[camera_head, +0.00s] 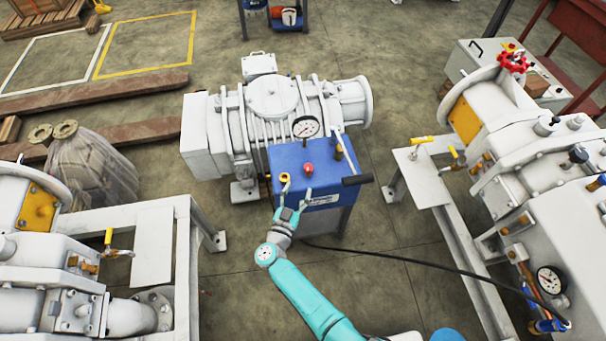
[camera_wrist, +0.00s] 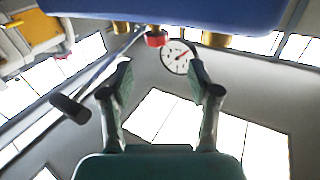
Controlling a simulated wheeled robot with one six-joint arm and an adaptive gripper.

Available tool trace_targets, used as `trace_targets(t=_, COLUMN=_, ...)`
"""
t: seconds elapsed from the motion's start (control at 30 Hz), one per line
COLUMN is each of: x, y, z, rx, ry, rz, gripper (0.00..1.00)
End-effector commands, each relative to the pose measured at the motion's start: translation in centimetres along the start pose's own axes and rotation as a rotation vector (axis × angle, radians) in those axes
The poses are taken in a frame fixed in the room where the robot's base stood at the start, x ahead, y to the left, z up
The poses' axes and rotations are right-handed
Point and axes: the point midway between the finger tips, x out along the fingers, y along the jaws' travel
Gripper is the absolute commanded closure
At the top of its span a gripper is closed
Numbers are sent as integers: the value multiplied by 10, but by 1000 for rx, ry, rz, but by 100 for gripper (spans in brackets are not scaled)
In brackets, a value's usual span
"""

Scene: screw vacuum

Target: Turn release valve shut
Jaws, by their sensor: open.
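A blue unit (camera_head: 283,160) with a pressure gauge (camera_head: 305,127) stands in front of a white pump. On it are a red knob (camera_head: 308,169), a yellow ring-shaped fitting (camera_head: 285,177), a brass fitting (camera_head: 338,152) and a lever with a black handle (camera_head: 357,180). I cannot tell which is the release valve. My gripper (camera_head: 296,197) is open and empty at the unit's near edge, its left finger close to the yellow fitting. In the wrist view, my fingers (camera_wrist: 160,85) are spread; the red knob (camera_wrist: 156,39) and gauge (camera_wrist: 177,57) show beyond them, with the black handle (camera_wrist: 70,108) at left.
The white pump (camera_head: 272,97) stands behind the unit. Other white machines stand at left (camera_head: 75,290) and right (camera_head: 550,190) on frames. A black hose (camera_head: 400,260) runs right from the unit. Wooden beams (camera_head: 95,95) lie at left. Some floor is clear around the unit.

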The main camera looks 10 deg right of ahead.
Motion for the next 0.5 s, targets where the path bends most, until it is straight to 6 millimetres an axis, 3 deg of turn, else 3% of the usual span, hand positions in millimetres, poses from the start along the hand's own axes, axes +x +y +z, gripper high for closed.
trace_targets(t=0.03, x=3, y=13, z=1, rx=-2, ry=-1, rz=-48, gripper=39)
trace_targets(t=0.23, x=2, y=32, z=-2, rx=-14, ry=-13, rz=-229, gripper=39)
trace_targets(t=0.5, x=3, y=36, z=-3, rx=-27, ry=-27, rz=-305, gripper=39)
